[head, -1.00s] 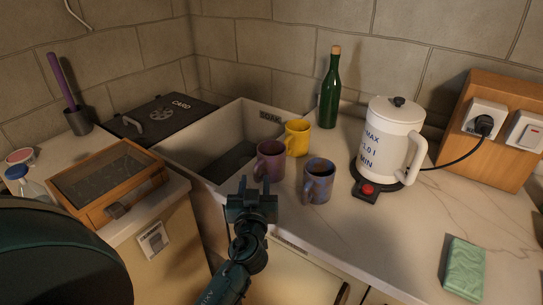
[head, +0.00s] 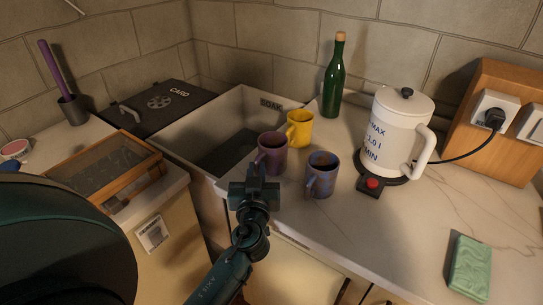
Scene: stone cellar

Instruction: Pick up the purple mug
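The purple mug (head: 273,149) stands upright on the counter by the front right rim of the sink, its handle toward me. My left gripper (head: 257,169) is at the handle side of this mug. Its fingers are close together at the handle and look shut on it; the fingers hide part of the handle. The mug still rests on the counter. My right gripper is not in view.
A yellow mug (head: 300,128) stands just behind, and a blue-purple mug (head: 322,175) just to the right. A green bottle (head: 334,82) and a white kettle (head: 394,135) stand farther back. The sink (head: 180,141) lies left.

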